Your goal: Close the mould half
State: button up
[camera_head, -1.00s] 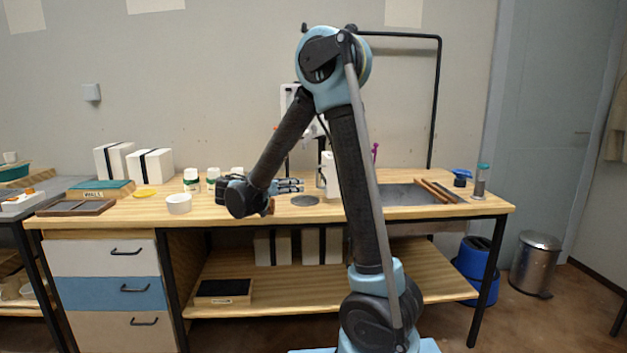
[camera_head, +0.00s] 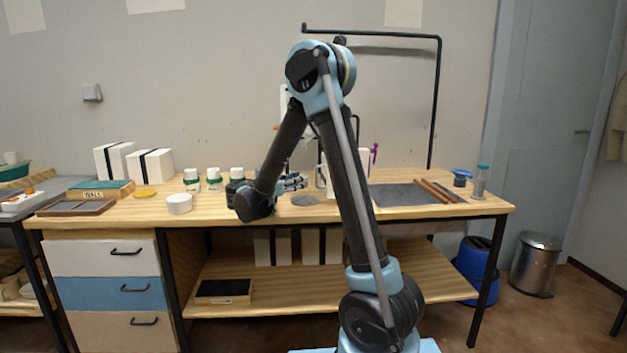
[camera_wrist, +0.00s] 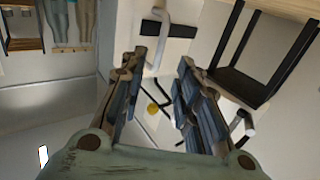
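My gripper (camera_head: 301,181) is above the bench, left of a white block. In the wrist view its two fingers (camera_wrist: 157,75) are apart with nothing clearly held between them. The white block (camera_head: 363,158), which looks like the mould, stands behind my arm and is mostly hidden by it. In the wrist view a white body with a black band (camera_wrist: 181,30) and a bent grey handle (camera_wrist: 163,38) lies beyond the fingertips. I cannot tell how far the mould half stands open, or whether the fingers touch anything.
Strapped white blocks (camera_head: 150,165), several lidded jars (camera_head: 191,180) and a white bowl (camera_head: 179,204) stand on the left of the bench. A grey mat (camera_head: 400,195) and wooden rods (camera_head: 436,191) lie right. A black tube frame (camera_head: 437,100) rises behind.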

jog(key=x, duration=0.8)
jog(key=shift+w+d, duration=0.15)
jog(key=shift+d, duration=0.05)
grip_shut()
